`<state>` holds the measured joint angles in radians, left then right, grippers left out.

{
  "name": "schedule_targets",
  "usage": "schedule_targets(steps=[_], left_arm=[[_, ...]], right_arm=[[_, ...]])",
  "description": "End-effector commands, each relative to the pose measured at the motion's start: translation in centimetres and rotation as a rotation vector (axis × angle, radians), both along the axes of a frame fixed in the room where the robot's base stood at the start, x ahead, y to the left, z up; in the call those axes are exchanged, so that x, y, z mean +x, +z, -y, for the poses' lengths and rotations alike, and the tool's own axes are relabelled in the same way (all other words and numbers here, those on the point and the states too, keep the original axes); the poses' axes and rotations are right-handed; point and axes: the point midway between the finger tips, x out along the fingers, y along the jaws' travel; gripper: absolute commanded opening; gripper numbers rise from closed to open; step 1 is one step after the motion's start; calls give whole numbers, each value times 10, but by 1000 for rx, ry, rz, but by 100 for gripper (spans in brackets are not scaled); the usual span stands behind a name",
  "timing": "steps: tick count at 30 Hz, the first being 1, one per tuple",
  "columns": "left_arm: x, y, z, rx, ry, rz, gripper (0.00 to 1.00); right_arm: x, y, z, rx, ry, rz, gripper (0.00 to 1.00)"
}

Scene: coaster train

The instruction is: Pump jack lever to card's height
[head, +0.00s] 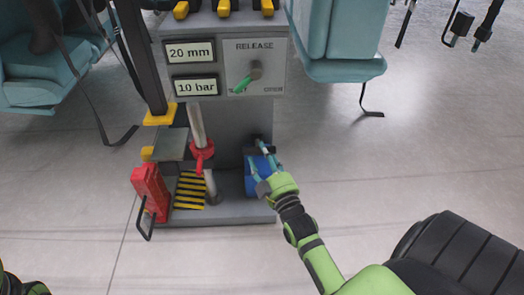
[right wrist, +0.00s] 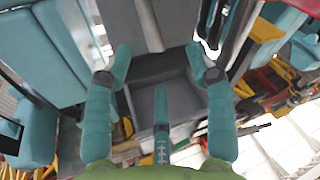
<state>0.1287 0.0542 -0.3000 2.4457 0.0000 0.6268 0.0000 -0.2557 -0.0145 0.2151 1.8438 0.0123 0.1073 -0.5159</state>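The grey jack stand (head: 230,120) fills the middle of the head view, with readouts (head: 192,52) of 20 mm and 10 bar. A blue unit (head: 250,183), possibly the jack pump, sits on its base at the right. My right gripper (head: 262,163) is at this unit, beside a short dark part that may be the lever. In the right wrist view, the fingers of my right gripper (right wrist: 158,62) are spread, with no clear object held; contact cannot be told. The green release handle (head: 242,84) points down-left. No card is recognisable.
A red block (head: 150,193) with a black loop handle stands at the base's left. A silver rod (head: 197,125) with a red collar (head: 201,155) stands beside a yellow-black striped plate (head: 189,190). Teal seats (head: 343,40) hang on both sides.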

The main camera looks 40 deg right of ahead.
Motion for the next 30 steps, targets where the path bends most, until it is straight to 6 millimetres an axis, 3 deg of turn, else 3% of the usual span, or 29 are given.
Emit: schedule_targets(steps=[1,24,30], left_arm=[[0,5,0,0,0,0,45],[0,31,0,0,0,0,45],[0,32,0,0,0,0,45]], right_arm=[[-5,11,0,-11,-2,20,51],[-57,8,-10,-13,-4,10,51],[-61,8,-11,-13,-4,11,51]])
